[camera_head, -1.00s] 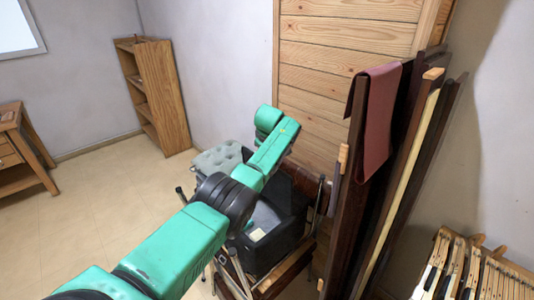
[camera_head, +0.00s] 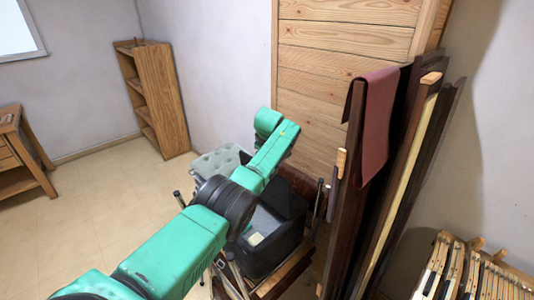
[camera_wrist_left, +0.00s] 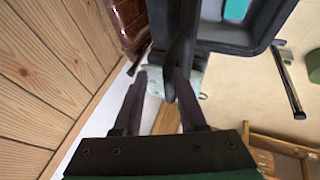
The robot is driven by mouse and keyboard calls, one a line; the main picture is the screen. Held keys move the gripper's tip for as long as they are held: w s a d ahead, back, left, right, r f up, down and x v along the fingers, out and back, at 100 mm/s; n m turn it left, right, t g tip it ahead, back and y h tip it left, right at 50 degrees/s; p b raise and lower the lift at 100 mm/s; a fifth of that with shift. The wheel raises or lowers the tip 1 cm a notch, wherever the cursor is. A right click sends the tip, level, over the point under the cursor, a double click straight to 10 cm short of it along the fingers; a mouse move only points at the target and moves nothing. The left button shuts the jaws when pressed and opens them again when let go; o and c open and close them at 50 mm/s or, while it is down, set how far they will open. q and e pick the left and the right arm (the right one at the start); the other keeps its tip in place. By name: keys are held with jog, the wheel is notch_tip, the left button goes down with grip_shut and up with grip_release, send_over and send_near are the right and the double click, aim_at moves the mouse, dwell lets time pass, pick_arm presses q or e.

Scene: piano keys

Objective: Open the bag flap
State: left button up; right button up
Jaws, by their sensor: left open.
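The black bag (camera_head: 268,250) sits on a wooden chair-like support below my left arm. Its top is open in the middle, with a pale item (camera_head: 256,238) inside. In the left wrist view the bag's dark rim (camera_wrist_left: 225,45) is at the top right. A dark upright edge (camera_wrist_left: 179,55), which looks like the raised flap, reaches down between the fingers of my left gripper (camera_wrist_left: 160,90). The gripper is open; I cannot tell whether a finger touches the flap. In the head view my arm hides the gripper and part of the bag. My right gripper is out of view.
A grey-green tufted cushion (camera_head: 218,160) is behind the bag. Piano keys (camera_head: 475,270) lie at the lower right. The floor (camera_head: 115,205) at left is clear.

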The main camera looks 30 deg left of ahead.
pick_arm(q)
jog(key=shift+s+d+f, duration=0.1)
jog(key=shift+f, duration=0.05)
jog(key=b+v, duration=0.3)
jog(key=v, duration=1.1)
jog(key=shift+r, duration=0.35)
